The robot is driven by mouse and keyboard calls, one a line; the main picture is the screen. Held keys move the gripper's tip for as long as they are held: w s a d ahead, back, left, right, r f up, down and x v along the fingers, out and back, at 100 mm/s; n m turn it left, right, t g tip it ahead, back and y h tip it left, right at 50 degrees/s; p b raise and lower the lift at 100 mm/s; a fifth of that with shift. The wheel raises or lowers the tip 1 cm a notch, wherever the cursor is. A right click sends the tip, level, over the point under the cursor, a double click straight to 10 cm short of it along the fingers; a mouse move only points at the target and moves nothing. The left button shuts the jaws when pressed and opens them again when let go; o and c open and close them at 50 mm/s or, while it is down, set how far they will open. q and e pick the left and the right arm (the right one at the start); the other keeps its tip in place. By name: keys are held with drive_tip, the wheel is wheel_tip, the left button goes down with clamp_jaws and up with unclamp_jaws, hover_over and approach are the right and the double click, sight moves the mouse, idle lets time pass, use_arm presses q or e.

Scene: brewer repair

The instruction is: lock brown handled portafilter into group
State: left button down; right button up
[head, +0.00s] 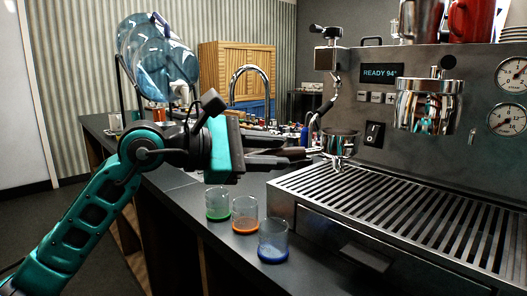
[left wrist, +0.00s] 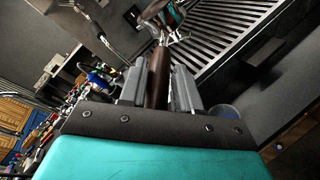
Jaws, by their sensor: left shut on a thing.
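My left gripper (head: 296,153) comes in from the left and is shut on the handle of the portafilter (head: 341,143). In the left wrist view the brown handle (left wrist: 157,78) lies between the two fingers (left wrist: 158,88). The metal basket points right and is held roughly level, above the left back part of the drip tray. The chrome group (head: 428,107) is on the machine front, to the right of and higher than the portafilter, with a clear gap between them. My right gripper is in neither view.
The slatted drip tray (head: 372,207) spans the machine's front. A steam wand (head: 317,108) hangs close behind the portafilter. Glasses with green (head: 217,204), orange (head: 245,215) and blue (head: 273,241) bases stand on the counter below the gripper. Red mugs (head: 470,20) stand on top.

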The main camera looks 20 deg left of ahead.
sight(356, 148)
use_arm(q)
drive_tip(key=shift+w+d+r+p, duration=0.1)
drive_tip(key=shift+w+d+p, duration=0.45)
drive_tip(key=shift+d, duration=0.4)
drive_tip(key=shift+w+d+r+p, duration=0.1)
drive_tip(key=shift+w+d+p, duration=0.2)
drive_tip(key=shift+d+p, duration=0.45)
drive_tip(key=shift+w+d+r+p, duration=0.1)
drive_tip(key=shift+w+d+p, duration=0.35)
drive_tip(key=shift+d, duration=0.65)
drive_tip(key=shift+w+d+f+p, duration=0.1)
drive_tip(key=shift+w+d, duration=0.2)
drive_tip(key=shift+d, duration=0.35)
drive_tip(key=shift+w+d+r+p, duration=0.15)
drive_tip(key=shift+w+d, duration=0.2)
drive_tip(key=shift+d, duration=0.35)
drive_tip(key=shift+w+d+f+p, duration=0.15)
drive_tip(key=shift+w+d, duration=0.15)
drive_tip(key=shift+d, duration=0.35)
drive_tip(key=shift+w+d, duration=0.3)
drive_tip(key=shift+d, duration=0.35)
drive_tip(key=shift+w+d, duration=0.35)
drive_tip(key=shift+d, duration=0.3)
drive_tip(key=shift+w+d, duration=0.3)
drive_tip(key=shift+d, duration=0.35)
drive_tip(key=shift+b, duration=0.55)
drive_tip(key=shift+r, duration=0.55)
